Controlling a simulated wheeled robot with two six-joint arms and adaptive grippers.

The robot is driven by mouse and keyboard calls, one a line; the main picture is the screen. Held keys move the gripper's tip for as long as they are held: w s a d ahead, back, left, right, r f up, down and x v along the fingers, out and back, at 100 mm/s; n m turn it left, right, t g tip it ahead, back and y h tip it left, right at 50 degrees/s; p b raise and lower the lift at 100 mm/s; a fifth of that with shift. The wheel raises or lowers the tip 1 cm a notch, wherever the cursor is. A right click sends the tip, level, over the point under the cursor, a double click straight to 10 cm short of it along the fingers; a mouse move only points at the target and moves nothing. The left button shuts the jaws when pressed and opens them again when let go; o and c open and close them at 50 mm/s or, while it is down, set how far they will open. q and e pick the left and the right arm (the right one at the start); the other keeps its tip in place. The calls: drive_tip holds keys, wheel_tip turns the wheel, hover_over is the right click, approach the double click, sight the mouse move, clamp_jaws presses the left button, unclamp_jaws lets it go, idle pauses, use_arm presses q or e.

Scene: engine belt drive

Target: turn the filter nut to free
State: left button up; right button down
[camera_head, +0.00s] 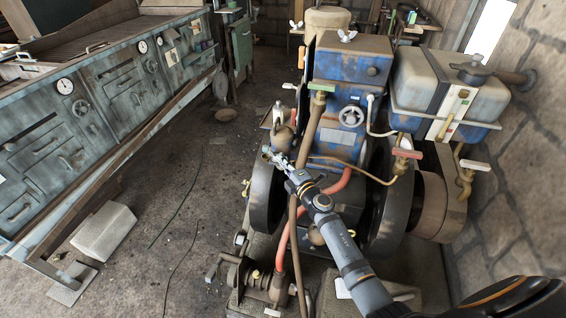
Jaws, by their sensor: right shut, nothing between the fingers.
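My right arm reaches in from the lower right over the engine. My right gripper (272,156) is shut with nothing in it, above the top of the left black flywheel (264,200). It is just below a small rounded brownish fitting (282,138) on the engine's left side; I cannot tell whether they touch. The filter nut is too small to make out for sure; it may be hidden by the gripper. My left gripper is not in view.
A grey tank with a blue base (415,80) stands right of the engine. Red hoses (282,238) and brown pipes run in front. A green-grey workbench (110,95) lines the left. The floor between is mostly clear, with a pale block (103,231). A stone wall (530,150) closes the right.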

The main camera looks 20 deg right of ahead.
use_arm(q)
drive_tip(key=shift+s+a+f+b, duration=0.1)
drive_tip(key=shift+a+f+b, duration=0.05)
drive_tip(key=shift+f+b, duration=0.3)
use_arm(e)
drive_tip(key=shift+w+d+n+g+y, duration=0.1)
drive_tip(key=shift+d+n+g+y, duration=0.15)
drive_tip(key=shift+n+y, duration=0.45)
drive_tip(key=shift+d+n+g+y, duration=0.25)
drive_tip(key=shift+n+y, duration=0.15)
drive_tip(key=shift+y, duration=0.6)
